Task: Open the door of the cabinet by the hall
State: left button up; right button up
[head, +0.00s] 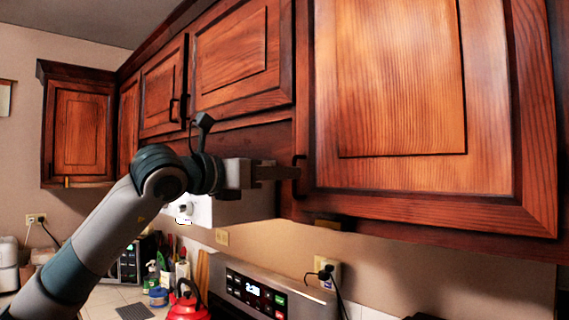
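The large wooden upper cabinet door (400,172) fills the right of the head view and looks closed or nearly so. Its dark handle (299,162) is at the door's lower left edge. My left gripper (283,172) points right, with its fingertips at this handle. The fingers are seen side-on and partly overlap the handle, so I cannot tell whether they are shut on it. My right gripper is not in view.
More upper cabinets (237,55) run to the left, with a corner cabinet (80,130) at the far left. Below are a stove panel (255,292), a red kettle (187,303), bottles and a counter. A wall outlet with a plugged-in cord (327,272) is under the large door.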

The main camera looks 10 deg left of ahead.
pick_arm(q)
jog(key=shift+w+d, duration=0.4)
jog(key=shift+w, duration=0.1)
jog(key=shift+c, duration=0.3)
grip_shut()
dwell(1.0)
